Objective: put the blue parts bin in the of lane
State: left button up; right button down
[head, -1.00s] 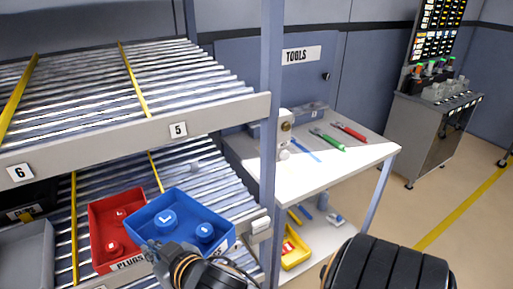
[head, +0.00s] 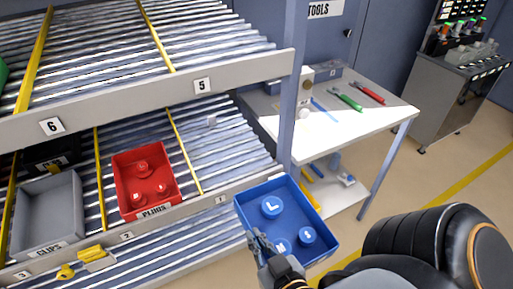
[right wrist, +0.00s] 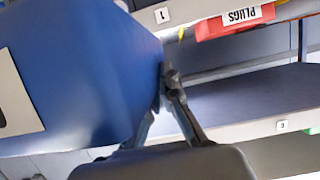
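The blue parts bin (head: 318,222), with several round blue pieces inside, hangs in the air in front of the rack's right post, tilted in the head view. My right gripper (head: 258,243) is closed on its near left wall. In the right wrist view the bin (right wrist: 80,75) fills the left side, with a white label partly cut off, and the gripper's fingers (right wrist: 163,85) pinch its edge. My left gripper is not in view.
A red PLUGS bin (head: 122,192) stands in lane 2 and a grey CLIPS bin (head: 20,215) in lane 3. The upper roller deck, labelled 5 (head: 202,86) and 6 (head: 51,126), is mostly empty. A tool table (head: 345,132) stands right of the rack post (head: 289,120).

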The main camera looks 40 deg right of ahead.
aim_at(210, 167)
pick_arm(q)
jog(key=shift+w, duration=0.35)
pick_arm(e)
jog(key=shift+w+r, duration=0.1)
